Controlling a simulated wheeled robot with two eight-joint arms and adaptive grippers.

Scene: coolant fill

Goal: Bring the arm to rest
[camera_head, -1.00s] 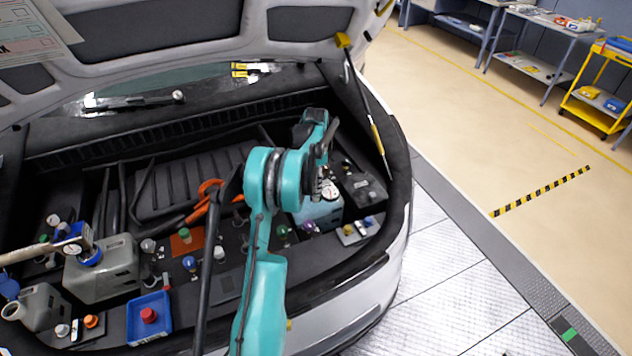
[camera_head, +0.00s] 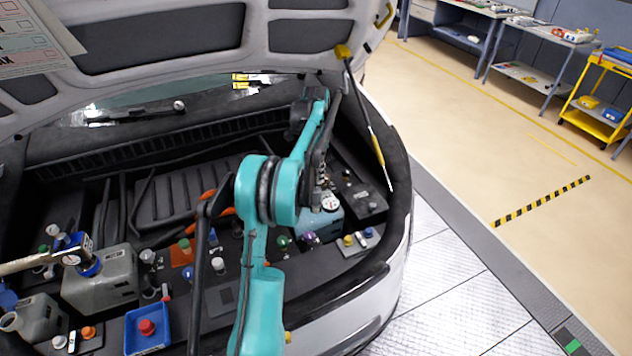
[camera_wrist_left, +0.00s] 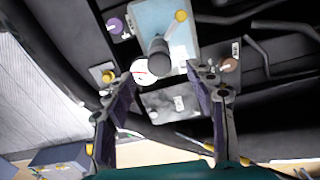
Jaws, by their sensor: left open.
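My left gripper (camera_head: 319,192) hangs from the teal arm over the right side of the engine bay. In the left wrist view its two fingers (camera_wrist_left: 165,88) stand wide apart with nothing held between them. Just past the fingertips is a light blue tank (camera_wrist_left: 162,18) with a dark neck (camera_wrist_left: 158,56) and a white round cap or gauge with red on it (camera_wrist_left: 138,72). The tank also shows below the gripper in the head view (camera_head: 324,226), partly hidden by it. I cannot tell whether anything touches. My right gripper is out of view.
A raised hood (camera_head: 190,35) and its strut (camera_head: 367,125) are close to the arm. A grey container (camera_head: 105,282) and a blue tray (camera_head: 163,342) with a red knob are at the lower left. Open floor (camera_head: 470,140) lies right of the car.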

